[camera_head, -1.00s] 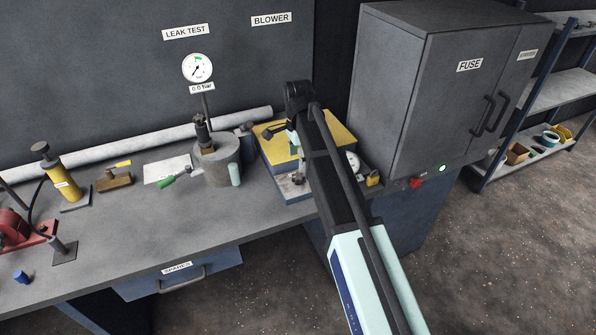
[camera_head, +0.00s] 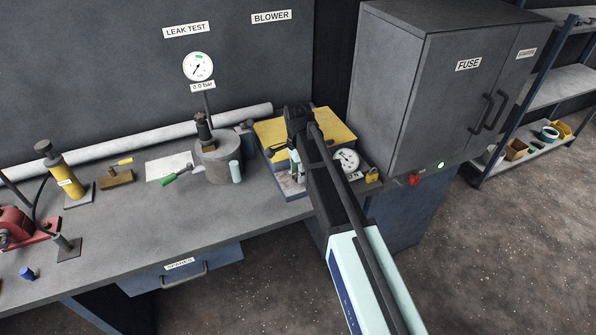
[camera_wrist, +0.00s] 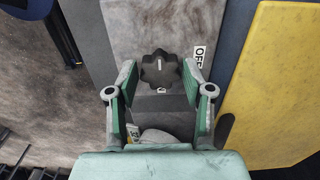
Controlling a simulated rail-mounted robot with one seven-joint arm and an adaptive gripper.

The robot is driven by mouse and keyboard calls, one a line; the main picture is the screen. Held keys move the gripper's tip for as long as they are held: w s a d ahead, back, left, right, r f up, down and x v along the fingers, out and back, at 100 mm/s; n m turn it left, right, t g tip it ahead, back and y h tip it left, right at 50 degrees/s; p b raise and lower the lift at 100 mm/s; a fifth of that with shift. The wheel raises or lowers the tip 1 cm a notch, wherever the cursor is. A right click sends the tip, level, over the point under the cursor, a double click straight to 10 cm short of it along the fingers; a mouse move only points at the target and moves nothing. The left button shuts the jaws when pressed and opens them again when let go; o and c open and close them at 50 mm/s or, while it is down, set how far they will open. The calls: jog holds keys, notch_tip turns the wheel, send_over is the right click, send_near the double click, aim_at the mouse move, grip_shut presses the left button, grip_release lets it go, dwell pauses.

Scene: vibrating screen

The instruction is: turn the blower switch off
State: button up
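The blower switch is a black lobed knob (camera_wrist: 160,69) with a small pale mark, in the upper middle of the wrist view. It sits on a grey-brown plate. My gripper (camera_wrist: 160,76) is open, with one fingertip on each side of the knob and visible gaps between. I cannot tell how far the tips are above the plate. In the head view my gripper (camera_head: 294,170) is at the blower unit's front, and the knob is hidden by my arm.
The blower unit has a yellow top (camera_head: 330,123). A round gauge (camera_head: 347,161) and a yellow padlock (camera_head: 372,175) are to the right of my arm. A red knob (camera_head: 413,180) and a lit green lamp (camera_head: 441,165) are by the fuse cabinet (camera_head: 430,90). A grey pot (camera_head: 217,160) stands left.

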jog(key=c, duration=0.4)
jog(key=shift+n, duration=0.4)
jog(key=n, duration=0.3)
jog(key=shift+b, duration=0.35)
jog(key=n, duration=0.4)
jog(key=shift+n+b, duration=0.3)
jog(key=n, duration=0.4)
jog(key=shift+n, duration=0.3)
jog(key=n, duration=0.4)
jog(key=shift+n+b, duration=0.35)
jog(key=shift+n, duration=0.05)
